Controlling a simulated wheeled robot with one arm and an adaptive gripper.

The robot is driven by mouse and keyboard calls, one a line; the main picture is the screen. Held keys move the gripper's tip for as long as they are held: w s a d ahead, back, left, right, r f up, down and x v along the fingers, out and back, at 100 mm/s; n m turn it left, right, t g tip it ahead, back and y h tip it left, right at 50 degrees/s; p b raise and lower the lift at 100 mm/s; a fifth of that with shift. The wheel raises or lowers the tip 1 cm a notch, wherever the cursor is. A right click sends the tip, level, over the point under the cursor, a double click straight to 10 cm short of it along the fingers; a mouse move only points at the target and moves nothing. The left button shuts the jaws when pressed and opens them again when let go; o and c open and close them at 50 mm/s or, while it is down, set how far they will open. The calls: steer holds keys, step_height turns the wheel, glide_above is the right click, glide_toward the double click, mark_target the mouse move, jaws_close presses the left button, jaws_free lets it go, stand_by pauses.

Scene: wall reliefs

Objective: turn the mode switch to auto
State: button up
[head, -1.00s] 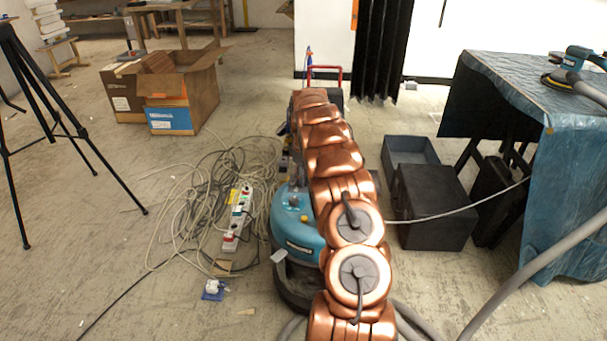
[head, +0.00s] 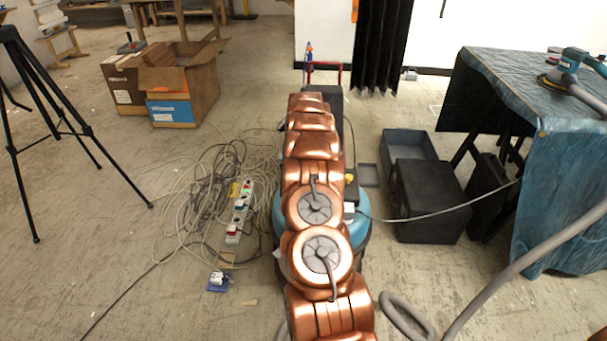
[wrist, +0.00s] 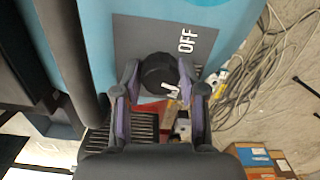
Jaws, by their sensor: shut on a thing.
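The mode switch is a round black knob (wrist: 158,72) on a grey panel (wrist: 135,38) of a teal machine (wrist: 235,15). White lettering "OFF" (wrist: 187,41) stands on the panel beside the knob, to its upper right in the wrist view. My gripper (wrist: 158,78) is shut on the knob, with a purple-padded finger on each side. A white mark shows at the knob's lower right; the auto label is not visible. In the head view my copper arm covers most of the teal machine (head: 361,240), and hides the knob and gripper.
Tangled cables and a power strip (head: 238,212) lie left of the machine. A black case (head: 428,200) and a grey tray (head: 408,150) are at right, near a draped table (head: 565,180). A grey hose (head: 520,265) crosses the lower right. Cardboard boxes (head: 185,82) stand farther back left.

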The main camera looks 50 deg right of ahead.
steer(key=m+p, duration=0.2)
steer(key=m, duration=0.3)
steer(key=shift+r+p, duration=0.15)
steer(key=shift+p, duration=0.15)
steer(key=shift+m+p, duration=0.7)
steer(key=shift+m, duration=1)
steer(key=o, duration=1.1)
steer(key=shift+o, duration=0.2)
step_height(320, 180, up, 12)
